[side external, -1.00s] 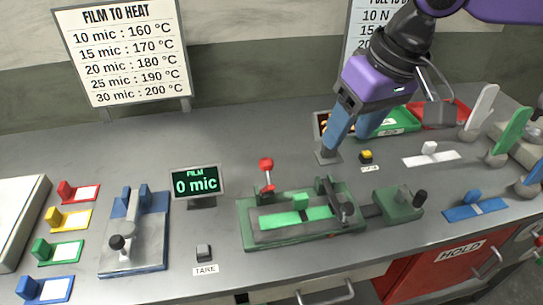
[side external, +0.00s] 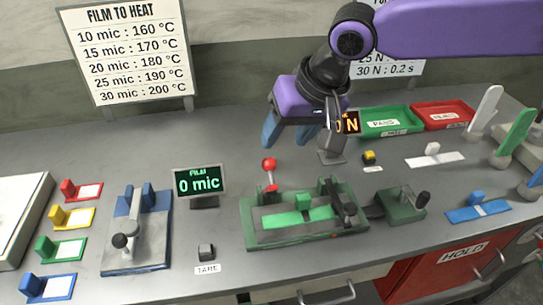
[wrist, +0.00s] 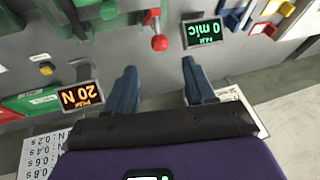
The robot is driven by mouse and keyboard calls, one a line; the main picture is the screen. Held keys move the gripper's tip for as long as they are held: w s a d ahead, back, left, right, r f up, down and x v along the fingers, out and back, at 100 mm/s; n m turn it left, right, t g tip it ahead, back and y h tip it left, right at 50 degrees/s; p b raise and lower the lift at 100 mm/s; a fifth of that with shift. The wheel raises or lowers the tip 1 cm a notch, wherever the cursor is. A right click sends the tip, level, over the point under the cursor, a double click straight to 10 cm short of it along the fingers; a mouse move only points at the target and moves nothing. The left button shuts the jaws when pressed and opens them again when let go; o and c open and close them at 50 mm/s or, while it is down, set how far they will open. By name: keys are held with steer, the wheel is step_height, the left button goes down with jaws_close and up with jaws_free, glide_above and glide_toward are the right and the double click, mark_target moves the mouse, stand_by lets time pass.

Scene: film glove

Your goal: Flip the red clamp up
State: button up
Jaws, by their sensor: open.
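The red clamp (side external: 269,164) is a red ball knob on a short lever at the back left of the green fixture (side external: 258,239). Its lever stands up, with the knob above the fixture. In the wrist view the red knob (wrist: 159,43) lies just ahead of the gap between my fingers. My gripper (side external: 287,140) has blue fingers, is open and empty, and hangs in the air above and behind the knob, apart from it. In the wrist view my gripper (wrist: 157,80) shows its two fingers spread wide.
A film display reading 0 mic (side external: 197,181) stands left of the fixture. An orange-lettered display (side external: 350,123) is right of my gripper. A blue fixture (side external: 137,258) is at left. Green (side external: 389,134) and red (side external: 440,126) trays lie back right.

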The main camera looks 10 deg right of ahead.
mark_target(271, 159)
steer(key=x, duration=0.8)
steer(key=shift+w+a+f, duration=0.1)
steer(key=shift+f, duration=0.05)
steer(key=shift+c, duration=0.3)
jaws_close()
